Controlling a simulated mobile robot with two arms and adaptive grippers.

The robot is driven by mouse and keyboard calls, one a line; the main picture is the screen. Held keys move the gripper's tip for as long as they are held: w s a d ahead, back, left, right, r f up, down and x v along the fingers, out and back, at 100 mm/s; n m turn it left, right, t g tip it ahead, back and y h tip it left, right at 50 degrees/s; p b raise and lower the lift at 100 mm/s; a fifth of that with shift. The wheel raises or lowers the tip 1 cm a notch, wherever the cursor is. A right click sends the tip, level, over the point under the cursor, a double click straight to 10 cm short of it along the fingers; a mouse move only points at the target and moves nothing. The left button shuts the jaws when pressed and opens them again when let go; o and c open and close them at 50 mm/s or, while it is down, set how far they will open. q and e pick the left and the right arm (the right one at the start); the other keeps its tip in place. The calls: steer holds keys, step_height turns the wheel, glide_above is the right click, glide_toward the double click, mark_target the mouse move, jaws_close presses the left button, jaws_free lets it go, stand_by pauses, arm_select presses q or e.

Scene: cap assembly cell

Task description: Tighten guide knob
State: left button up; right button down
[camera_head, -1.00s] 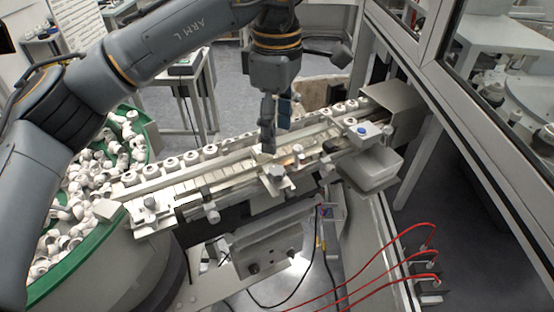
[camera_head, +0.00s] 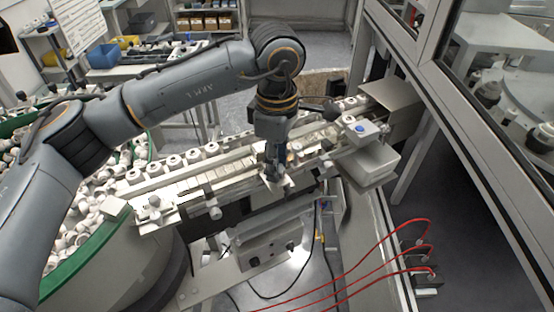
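The guide rail (camera_head: 240,170) runs along the conveyor with clamp blocks on its near side. A round white guide knob (camera_head: 215,212) sticks out below the rail at left, and another knob (camera_head: 328,166) shows at right. My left gripper (camera_head: 274,174) points down at the middle clamp block, its fingertips at or very near it. The fingers and forearm hide that block's knob, and I cannot tell whether they touch or grip it. My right gripper is not in view.
A green-rimmed bowl feeder (camera_head: 95,245) full of white caps stands at left. Caps (camera_head: 174,162) line the conveyor's far lane. A grey box (camera_head: 372,165) sits at the right end, by the machine frame. Red cables (camera_head: 375,262) run at lower right.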

arm_select(q)
jaws_close()
steer(key=shift+f+m+b, duration=0.2)
steer(key=shift+m+b, duration=0.2)
steer(key=shift+b, duration=0.35)
steer(key=shift+r+m+b, duration=0.15)
steer(key=shift+m+b, duration=0.2)
steer(key=shift+m, duration=0.05)
steer(key=o, duration=0.7)
jaws_free()
steer(key=shift+r, duration=0.1)
step_height(320, 180, up, 12)
